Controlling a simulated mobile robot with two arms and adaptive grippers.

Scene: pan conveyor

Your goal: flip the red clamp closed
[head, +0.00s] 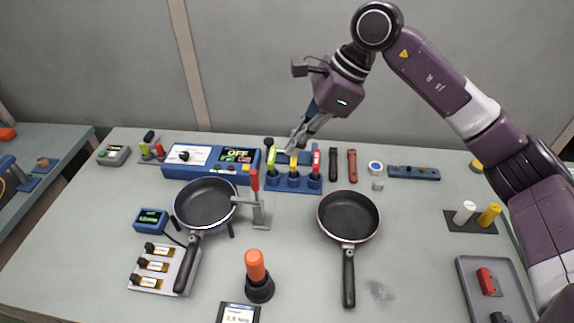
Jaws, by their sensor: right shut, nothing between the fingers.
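The red clamp is a grey metal toggle clamp (260,213) with an upright red handle (254,180). It stands on the table at the right rim of the left pan (205,205), with a grey arm reaching left toward that rim. I cannot tell whether the arm touches the pan. My right gripper (296,147) is shut and empty. It is pointing down above the blue holder, behind and to the right of the clamp and apart from it. My left gripper is out of view.
A blue holder (315,190) with coloured tools stands behind the clamp. A blue control box (212,160) reads OFF. A second pan (348,215) lies right of the clamp. An orange-handled tool (256,268) stands in front. The table between the clamp and the second pan is clear.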

